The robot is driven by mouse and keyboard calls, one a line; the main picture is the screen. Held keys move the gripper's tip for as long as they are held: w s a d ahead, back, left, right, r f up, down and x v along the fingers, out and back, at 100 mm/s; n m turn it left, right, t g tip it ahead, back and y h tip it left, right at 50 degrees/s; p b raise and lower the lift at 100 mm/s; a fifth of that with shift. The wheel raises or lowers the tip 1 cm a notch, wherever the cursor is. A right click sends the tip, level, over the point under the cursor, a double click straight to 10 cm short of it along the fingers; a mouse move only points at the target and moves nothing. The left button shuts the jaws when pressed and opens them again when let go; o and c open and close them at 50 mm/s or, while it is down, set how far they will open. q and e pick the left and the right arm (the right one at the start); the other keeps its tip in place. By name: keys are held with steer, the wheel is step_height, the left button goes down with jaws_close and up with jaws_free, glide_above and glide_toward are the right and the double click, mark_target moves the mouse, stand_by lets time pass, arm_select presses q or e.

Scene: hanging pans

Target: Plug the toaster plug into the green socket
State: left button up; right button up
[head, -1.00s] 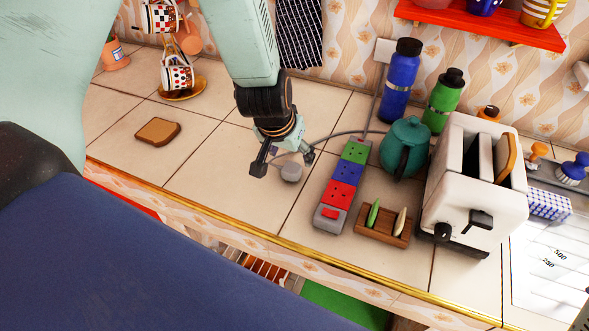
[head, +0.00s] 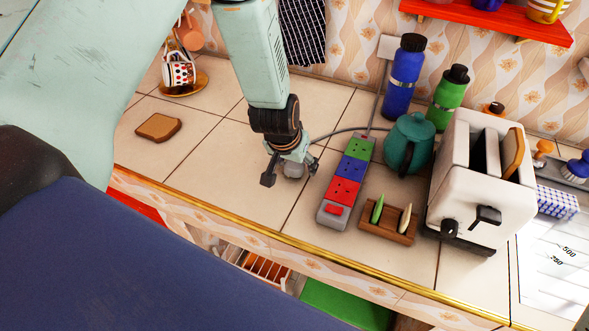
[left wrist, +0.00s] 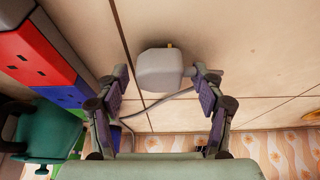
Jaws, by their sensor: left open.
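The grey toaster plug (head: 293,170) lies on the tiled counter, partly covered by my left gripper (head: 290,176). In the left wrist view the plug (left wrist: 160,70) sits between the tips of my two open fingers (left wrist: 158,80), with a small gap on each side and a brass-coloured prong showing. The green socket (head: 361,147) is at the far end of the power strip (head: 333,213), right of my gripper, and looks empty. The white toaster (head: 470,200) stands further right, with bread in a slot. A grey cord runs from the plug towards the teapot. My right gripper is not in view.
A teal teapot (head: 409,145) stands right of the strip, with blue (head: 404,75) and green (head: 447,98) bottles behind. A wooden holder (head: 388,222) sits by the strip's near end. Toast (head: 158,127) lies left.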

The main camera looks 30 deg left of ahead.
arm_select(q)
steer(key=shift+w+d+f, duration=0.1)
steer(key=shift+w+f, duration=0.1)
steer(key=shift+s+r, duration=0.15)
steer(key=shift+s, duration=0.1)
steer(key=shift+c, duration=0.2)
steer(key=shift+w, duration=0.2)
steer(key=c, duration=0.6)
steer(key=shift+s, duration=0.2)
steer(key=c, duration=0.5)
steer(key=shift+w, duration=0.15)
